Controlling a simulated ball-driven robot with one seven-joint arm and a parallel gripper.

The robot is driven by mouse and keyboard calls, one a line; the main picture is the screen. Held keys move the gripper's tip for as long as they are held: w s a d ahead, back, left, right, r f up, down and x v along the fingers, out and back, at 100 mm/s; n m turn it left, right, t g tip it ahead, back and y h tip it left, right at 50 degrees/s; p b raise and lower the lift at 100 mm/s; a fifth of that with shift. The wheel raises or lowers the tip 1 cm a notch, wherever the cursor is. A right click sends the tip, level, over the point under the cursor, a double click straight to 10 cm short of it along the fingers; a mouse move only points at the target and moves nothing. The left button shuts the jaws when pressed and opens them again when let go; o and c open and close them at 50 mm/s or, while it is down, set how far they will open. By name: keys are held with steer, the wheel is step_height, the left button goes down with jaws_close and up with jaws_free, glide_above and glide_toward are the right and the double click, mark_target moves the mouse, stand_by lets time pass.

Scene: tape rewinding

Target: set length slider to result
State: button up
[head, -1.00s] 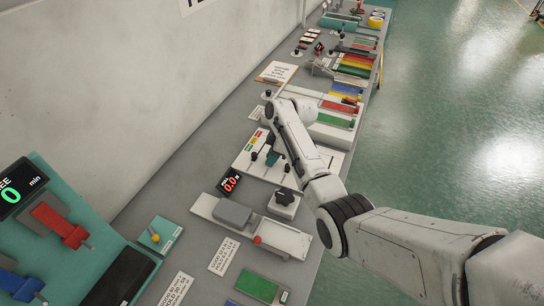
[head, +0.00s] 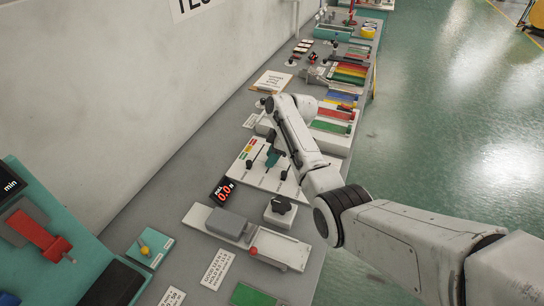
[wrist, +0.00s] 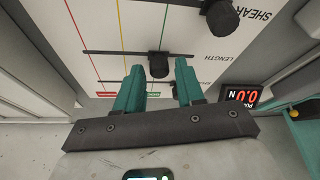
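The slider panel is a white board (wrist: 95,30) with coloured lines and dark slots; its bare edge also shows in the head view (head: 300,187). The length slider's black knob (wrist: 158,66) sits on the middle slot, beside the LENGTH label (wrist: 227,48). My gripper (wrist: 158,77) is open, with one teal finger on each side of this knob. I see gaps between the knob and both fingers. In the head view my gripper (head: 272,158) is over the panel, partly hidden by my arm. The shear slider's knob (wrist: 221,18) is farther right on the upper slot.
A third slot runs partly hidden behind my fingers. A red-digit display (wrist: 241,96) reading 0.0 N stands to the right, also in the head view (head: 224,190). A grey device with a red knob (head: 253,251) and a black star knob (head: 281,205) are close by.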

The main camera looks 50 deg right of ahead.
steer(key=shift+o, duration=0.6)
steer(key=b+v, duration=0.1)
steer(key=v, duration=0.9)
steer(key=shift+r, duration=0.35)
steer(key=shift+s+d, duration=0.1)
